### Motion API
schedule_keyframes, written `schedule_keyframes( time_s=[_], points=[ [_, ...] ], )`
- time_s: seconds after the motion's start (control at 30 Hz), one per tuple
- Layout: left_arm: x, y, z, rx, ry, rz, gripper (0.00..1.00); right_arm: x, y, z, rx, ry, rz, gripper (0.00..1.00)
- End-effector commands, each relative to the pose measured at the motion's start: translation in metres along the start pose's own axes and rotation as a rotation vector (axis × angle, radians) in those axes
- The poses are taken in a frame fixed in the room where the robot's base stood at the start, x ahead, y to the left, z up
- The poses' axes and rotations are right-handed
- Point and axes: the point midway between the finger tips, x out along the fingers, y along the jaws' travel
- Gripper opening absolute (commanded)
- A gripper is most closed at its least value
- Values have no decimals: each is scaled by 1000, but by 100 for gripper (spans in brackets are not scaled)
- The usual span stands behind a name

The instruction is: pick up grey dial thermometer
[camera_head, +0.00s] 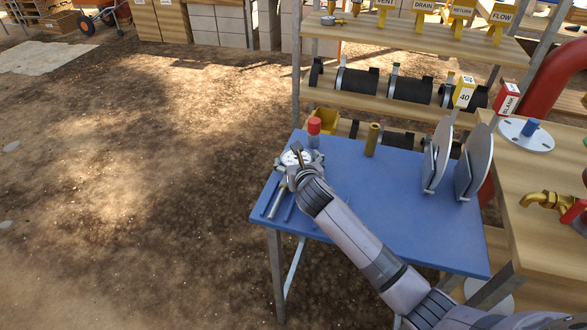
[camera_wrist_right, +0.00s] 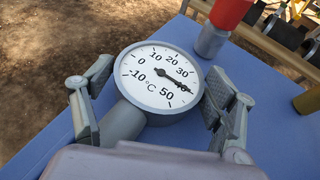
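The grey dial thermometer has a round white face marked in °C, seen close up in the right wrist view (camera_wrist_right: 150,65), with a grey neck (camera_wrist_right: 122,122) running toward the lower left. In the head view its dial (camera_head: 292,157) is near the far left part of the blue table (camera_head: 385,215), partly covered by my right gripper (camera_head: 301,163). My right gripper's fingers (camera_wrist_right: 154,110) stand apart on both sides of the thermometer. A gap shows at the left finger; the right finger is very close to the dial rim, and contact is unclear. My left gripper is out of view.
A red-topped grey cylinder (camera_head: 314,127) stands just behind the dial. A brass cylinder (camera_head: 372,140) and upright grey discs (camera_head: 473,163) are farther right on the table. A shelf (camera_head: 400,106) with black rollers is behind. A wooden bench (camera_head: 545,215) with a brass tap is at right.

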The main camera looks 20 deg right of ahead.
Motion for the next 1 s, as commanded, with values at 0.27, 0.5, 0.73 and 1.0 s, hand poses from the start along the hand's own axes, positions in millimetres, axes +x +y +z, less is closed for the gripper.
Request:
schedule_keyframes(
  time_s=[0.27,0.5,0.73,1.0],
  points=[
    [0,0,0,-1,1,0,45,0,0,0,0,0,0,57],
    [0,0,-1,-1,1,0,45,0,0,0,0,0,0,41],
    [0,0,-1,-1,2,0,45,0,0,1,0,-2,0,40],
    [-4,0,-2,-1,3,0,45,-6,0,18,0,-5,0,40]
  ],
)
